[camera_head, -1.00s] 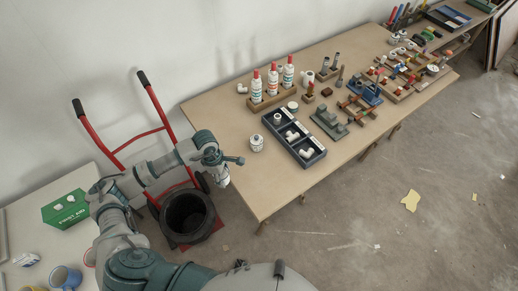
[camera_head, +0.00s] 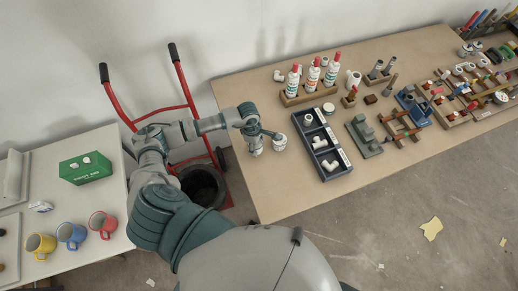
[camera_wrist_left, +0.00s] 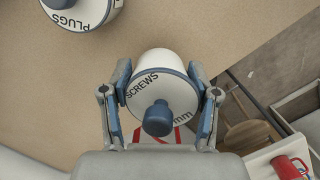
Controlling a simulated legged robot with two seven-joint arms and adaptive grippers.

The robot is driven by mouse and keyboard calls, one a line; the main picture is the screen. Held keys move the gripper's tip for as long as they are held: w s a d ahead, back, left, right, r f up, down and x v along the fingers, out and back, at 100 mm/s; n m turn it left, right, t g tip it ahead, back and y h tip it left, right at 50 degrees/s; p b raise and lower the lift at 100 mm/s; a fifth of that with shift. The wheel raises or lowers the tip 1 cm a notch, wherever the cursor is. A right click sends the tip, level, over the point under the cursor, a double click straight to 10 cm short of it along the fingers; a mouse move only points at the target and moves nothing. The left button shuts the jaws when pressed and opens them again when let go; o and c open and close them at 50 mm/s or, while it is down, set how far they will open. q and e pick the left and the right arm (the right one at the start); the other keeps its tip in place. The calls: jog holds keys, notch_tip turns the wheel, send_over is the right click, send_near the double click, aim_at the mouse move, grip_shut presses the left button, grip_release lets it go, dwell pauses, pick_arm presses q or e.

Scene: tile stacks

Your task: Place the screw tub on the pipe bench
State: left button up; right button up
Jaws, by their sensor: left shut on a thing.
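The white screw tub (camera_wrist_left: 152,72), marked SCREWS, has a blue band and a blue knob. My left gripper (camera_wrist_left: 160,78) is shut on it, with a blue-padded finger on each side. In the head view my left gripper (camera_head: 252,136) holds the tub (camera_head: 256,150) over the left part of the pipe bench (camera_head: 270,195), a light brown table. I cannot tell whether the tub touches the bench. A similar tub marked PLUGS (camera_wrist_left: 85,8) stands beside it on the bench; it also shows in the head view (camera_head: 280,142). My right gripper is not in view.
A dark tray of white pipe fittings (camera_head: 338,178) lies right of the tubs. Red-capped bottles (camera_head: 312,76) stand behind. A red hand truck (camera_head: 186,80) and a dark bucket (camera_head: 203,188) are left of the bench. Bare bench lies in front of the tubs.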

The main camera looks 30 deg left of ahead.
aim_at(257, 150)
pick_arm(q)
notch_tip(257, 150, down, 3)
jog(key=shift+f, duration=0.15)
jog(key=shift+d+f, duration=0.15)
jog(key=shift+f, duration=0.1)
jog(key=o, duration=1.6)
jog(key=shift+c, duration=0.2)
jog(key=shift+a+r, duration=0.2)
jog(key=shift+r, duration=0.3)
jog(key=r, duration=0.3)
jog(key=a+r+b, duration=0.1)
jog(key=r, duration=0.7)
jog(key=shift+a, duration=0.3)
